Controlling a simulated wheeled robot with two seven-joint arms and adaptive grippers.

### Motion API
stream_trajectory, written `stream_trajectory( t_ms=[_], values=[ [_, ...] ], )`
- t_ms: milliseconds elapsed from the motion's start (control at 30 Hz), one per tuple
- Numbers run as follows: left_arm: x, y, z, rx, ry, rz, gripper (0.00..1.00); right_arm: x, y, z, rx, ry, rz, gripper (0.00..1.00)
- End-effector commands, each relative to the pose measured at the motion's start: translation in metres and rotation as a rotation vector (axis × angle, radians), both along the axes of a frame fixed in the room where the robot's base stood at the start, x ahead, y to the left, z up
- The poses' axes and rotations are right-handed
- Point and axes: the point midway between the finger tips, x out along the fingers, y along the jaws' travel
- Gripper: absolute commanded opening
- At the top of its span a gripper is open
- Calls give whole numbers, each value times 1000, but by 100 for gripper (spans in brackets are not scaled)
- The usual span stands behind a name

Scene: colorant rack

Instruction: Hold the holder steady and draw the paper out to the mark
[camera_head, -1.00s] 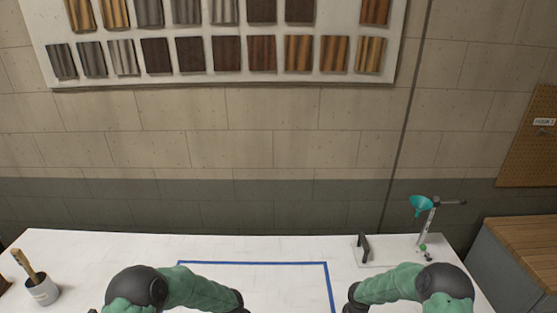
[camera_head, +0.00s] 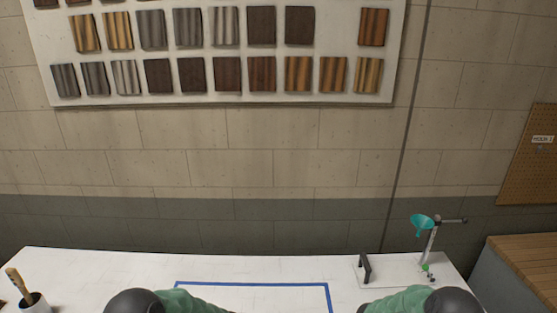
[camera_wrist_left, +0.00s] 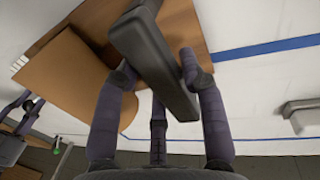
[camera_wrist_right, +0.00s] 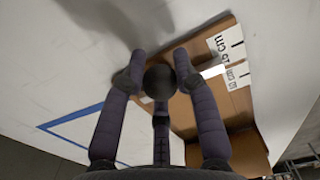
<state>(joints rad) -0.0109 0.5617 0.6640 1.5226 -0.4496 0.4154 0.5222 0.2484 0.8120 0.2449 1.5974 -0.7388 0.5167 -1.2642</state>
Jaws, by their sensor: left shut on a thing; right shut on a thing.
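In the left wrist view my left gripper (camera_wrist_left: 156,70) is shut on a dark grey bar-like handle (camera_wrist_left: 137,38). The handle lies over a brown wood-like board (camera_wrist_left: 188,28), which looks like the holder. A lighter brown sheet with a curved edge (camera_wrist_left: 65,82), likely the paper, shows beside it. In the right wrist view my right gripper (camera_wrist_right: 160,66) is shut on a dark round knob (camera_wrist_right: 159,82). The knob is over a brown piece (camera_wrist_right: 198,108) with white labels (camera_wrist_right: 236,76) reading 10 cm and 15 cm. The head view shows neither gripper.
Blue tape (camera_head: 255,285) outlines a rectangle on the white table (camera_head: 80,265). A cup with a brush (camera_head: 33,303) stands at the left.

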Motion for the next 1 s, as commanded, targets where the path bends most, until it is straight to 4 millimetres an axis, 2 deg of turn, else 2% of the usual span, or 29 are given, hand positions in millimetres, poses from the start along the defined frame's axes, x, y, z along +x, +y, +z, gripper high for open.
stream_trajectory(
  t_ms=[467, 500, 567, 600, 1000],
  values=[
    [2, 1, 1, -1, -4, 1, 0, 0, -9, -1, -1, 3, 3, 0],
    [2, 1, 1, -1, -4, 1, 0, 0, -9, -1, -1, 3, 3, 35],
    [2, 1, 1, -1, -4, 2, 0, 0, -9, -1, -1, 3, 3, 52],
    [2, 0, 1, -1, -4, 2, 0, 0, -8, 0, 0, 2, 2, 57],
    [1, 0, 1, -1, -3, 1, 0, 1, -8, 2, 0, 0, 1, 57]
  ],
)
